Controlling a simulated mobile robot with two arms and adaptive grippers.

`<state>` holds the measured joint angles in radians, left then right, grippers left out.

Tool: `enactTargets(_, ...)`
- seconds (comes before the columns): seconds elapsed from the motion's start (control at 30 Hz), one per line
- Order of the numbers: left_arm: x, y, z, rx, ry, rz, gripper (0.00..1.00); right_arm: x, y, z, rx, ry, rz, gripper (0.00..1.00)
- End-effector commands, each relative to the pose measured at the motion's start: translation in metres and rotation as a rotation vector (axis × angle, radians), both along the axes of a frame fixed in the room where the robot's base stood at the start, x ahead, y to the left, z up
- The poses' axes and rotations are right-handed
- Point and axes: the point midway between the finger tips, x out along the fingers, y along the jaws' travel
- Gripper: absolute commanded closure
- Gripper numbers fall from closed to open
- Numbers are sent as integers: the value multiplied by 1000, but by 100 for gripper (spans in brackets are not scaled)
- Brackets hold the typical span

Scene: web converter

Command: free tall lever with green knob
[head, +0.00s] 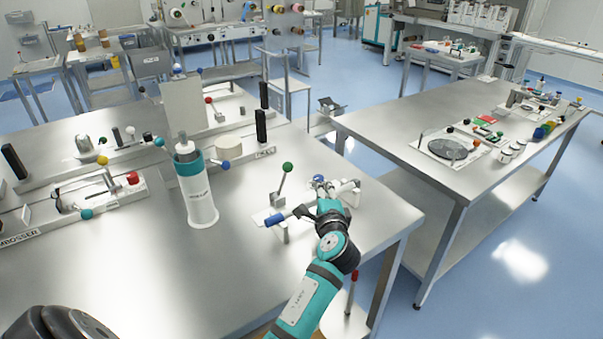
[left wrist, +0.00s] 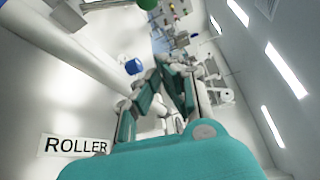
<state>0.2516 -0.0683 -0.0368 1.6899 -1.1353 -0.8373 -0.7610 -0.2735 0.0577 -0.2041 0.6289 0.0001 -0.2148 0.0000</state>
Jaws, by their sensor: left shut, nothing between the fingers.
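The tall lever's green knob (head: 287,167) tops a thin metal stem on a small fixture near the table's right end. The stem leans slightly right. In the left wrist view the green knob (left wrist: 147,4) is cut off by the top edge. My left gripper (head: 322,190) is to the right of this lever, apart from the knob, over the white part of the fixture. Its fingers (left wrist: 170,64) are shut and empty. A blue knob (head: 318,179) shows at the fingers in the head view; whether they touch is unclear. My right gripper is out of view.
A blue-ended handle (head: 274,219) lies low by the lever's base. A white and teal bottle-like cylinder (head: 201,205) stands to the left. Black posts (head: 261,127) rise behind. The table front is clear. A ROLLER label (left wrist: 75,145) shows beside the gripper.

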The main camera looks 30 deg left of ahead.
Motion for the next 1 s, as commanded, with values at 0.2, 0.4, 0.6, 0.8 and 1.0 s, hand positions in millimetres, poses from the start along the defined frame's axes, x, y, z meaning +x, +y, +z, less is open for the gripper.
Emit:
enactTargets(0.2,1,0,0,4,0,-1,100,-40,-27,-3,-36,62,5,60)
enactTargets(0.4,2,1,0,4,0,-1,100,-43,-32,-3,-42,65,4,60)
enactTargets(0.6,18,14,0,5,1,1,100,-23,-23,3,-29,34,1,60)
enactTargets(0.8,50,40,-4,5,2,1,100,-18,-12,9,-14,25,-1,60)
enactTargets(1.0,77,63,-8,4,2,1,100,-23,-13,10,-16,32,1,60)
